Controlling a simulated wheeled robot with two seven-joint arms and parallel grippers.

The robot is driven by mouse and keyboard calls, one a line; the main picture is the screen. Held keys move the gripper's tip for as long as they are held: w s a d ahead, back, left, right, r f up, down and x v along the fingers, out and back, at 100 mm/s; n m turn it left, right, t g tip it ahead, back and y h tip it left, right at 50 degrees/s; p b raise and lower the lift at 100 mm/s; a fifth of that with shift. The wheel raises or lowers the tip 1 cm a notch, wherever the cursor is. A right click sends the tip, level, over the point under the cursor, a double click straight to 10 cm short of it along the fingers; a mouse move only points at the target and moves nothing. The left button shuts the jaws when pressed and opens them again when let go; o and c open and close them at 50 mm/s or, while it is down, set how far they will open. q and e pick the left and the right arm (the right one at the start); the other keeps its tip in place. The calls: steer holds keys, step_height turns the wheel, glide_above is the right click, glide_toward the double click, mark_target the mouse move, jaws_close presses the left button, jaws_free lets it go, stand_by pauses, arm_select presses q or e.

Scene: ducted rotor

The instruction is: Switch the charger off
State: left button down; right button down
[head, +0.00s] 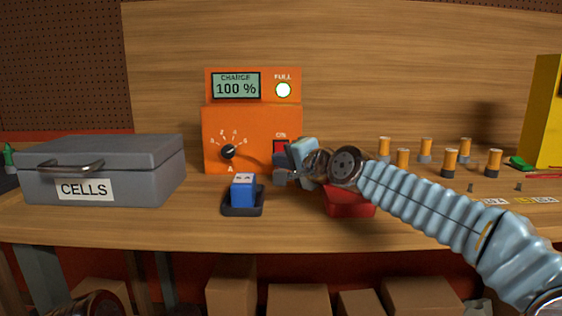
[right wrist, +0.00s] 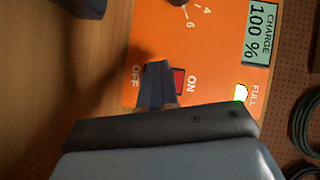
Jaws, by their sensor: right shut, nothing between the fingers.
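The orange charger (head: 215,135) stands at the back of the bench. Its display (head: 236,86) reads 100 % and the FULL lamp (head: 283,90) is lit. Its red switch (head: 280,147) sits low on the right of the front; in the right wrist view the switch (right wrist: 179,80) shows between the words ON and OFF, partly hidden by my fingers. My right gripper (head: 279,175) is shut and empty, right in front of the switch; its fingertips also show in the right wrist view (right wrist: 156,72). I cannot tell whether they touch the switch. My left gripper is not in view.
A blue block (head: 243,190) sits in a black cradle (head: 242,210) before the charger. A grey CELLS box (head: 110,170) stands left. A red object (head: 350,204) lies under my right arm. Several orange cells (head: 403,158) stand at right.

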stand_by(0.7)
steer(key=shift+w+f, duration=0.2)
steer(key=shift+w, duration=0.15)
steer(key=shift+w+f, duration=0.15)
steer(key=shift+w, duration=0.1)
stand_by(0.5)
